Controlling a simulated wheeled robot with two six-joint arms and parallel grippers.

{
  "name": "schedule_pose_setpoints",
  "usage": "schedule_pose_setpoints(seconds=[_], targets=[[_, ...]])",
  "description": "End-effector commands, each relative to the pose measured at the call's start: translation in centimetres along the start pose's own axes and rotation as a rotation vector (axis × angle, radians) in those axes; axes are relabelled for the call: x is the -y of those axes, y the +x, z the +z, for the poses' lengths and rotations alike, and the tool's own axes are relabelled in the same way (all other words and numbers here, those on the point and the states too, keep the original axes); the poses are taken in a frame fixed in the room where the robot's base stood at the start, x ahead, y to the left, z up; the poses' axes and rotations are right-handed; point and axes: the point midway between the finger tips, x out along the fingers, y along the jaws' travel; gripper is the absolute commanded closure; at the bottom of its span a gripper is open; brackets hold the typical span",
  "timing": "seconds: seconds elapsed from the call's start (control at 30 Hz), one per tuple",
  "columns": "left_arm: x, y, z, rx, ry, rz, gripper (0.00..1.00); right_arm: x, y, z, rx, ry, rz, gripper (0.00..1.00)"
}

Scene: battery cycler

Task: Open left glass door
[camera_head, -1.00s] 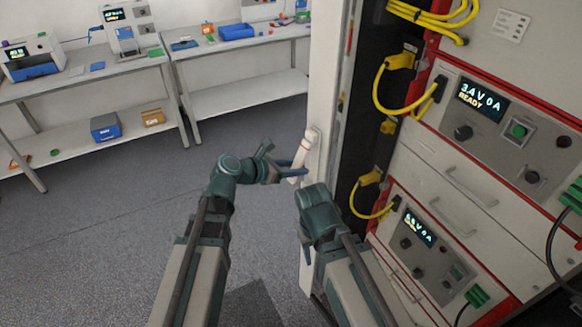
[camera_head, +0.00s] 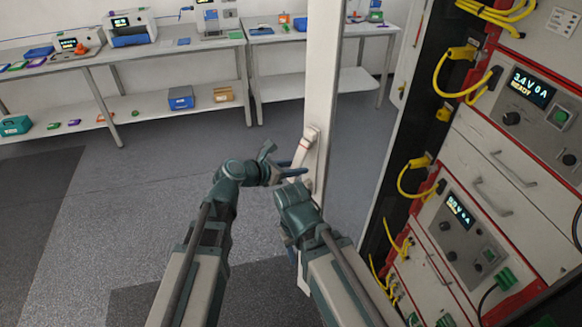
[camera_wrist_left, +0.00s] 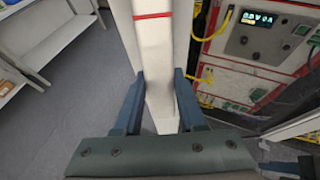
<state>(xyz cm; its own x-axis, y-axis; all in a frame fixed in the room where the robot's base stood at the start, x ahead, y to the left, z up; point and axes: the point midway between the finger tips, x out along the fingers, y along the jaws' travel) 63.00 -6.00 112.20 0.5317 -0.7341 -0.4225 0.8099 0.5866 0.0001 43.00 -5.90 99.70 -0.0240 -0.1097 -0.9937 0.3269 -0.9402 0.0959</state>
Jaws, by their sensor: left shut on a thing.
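The left glass door shows as a tall white frame post (camera_head: 322,90) standing clear of the cabinet, with floor and a bench visible between them. Its white handle (camera_head: 309,150) is on the post. My left gripper (camera_head: 290,173) is at the handle in the head view. In the left wrist view, the gripper's two blue fingers (camera_wrist_left: 160,103) lie on either side of the white handle (camera_wrist_left: 160,85), shut on it. My right arm's wrist (camera_head: 297,207) is just below the left gripper. Its fingers are mostly hidden, so their opening cannot be told.
The cabinet's red-edged units (camera_head: 500,150) with drawers, displays and yellow cables stand at the right. Benches (camera_head: 180,55) with devices and boxes line the back wall. The grey floor (camera_head: 150,190) at the left is clear.

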Motion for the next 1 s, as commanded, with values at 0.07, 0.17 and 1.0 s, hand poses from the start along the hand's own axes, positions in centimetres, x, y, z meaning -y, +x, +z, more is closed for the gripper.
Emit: schedule_pose_setpoints(seconds=[0.07,0.17,1.0], targets=[[0.1,0.0,0.1,0.003,-0.002,-0.001,1.0,0.0,0.0,0.0,0.0,0.0,0.0,0.5],[0.0,0.0,0.1,0.003,-0.002,0.0,1.0,0.0,0.0,0.0,0.0,0.0,0.0,0.5],[0.3,-1.4,0.5,0.002,-0.001,0.001,0.3,-0.1,-1.0,0.1,0.0,0.0,0.0,0.5]])
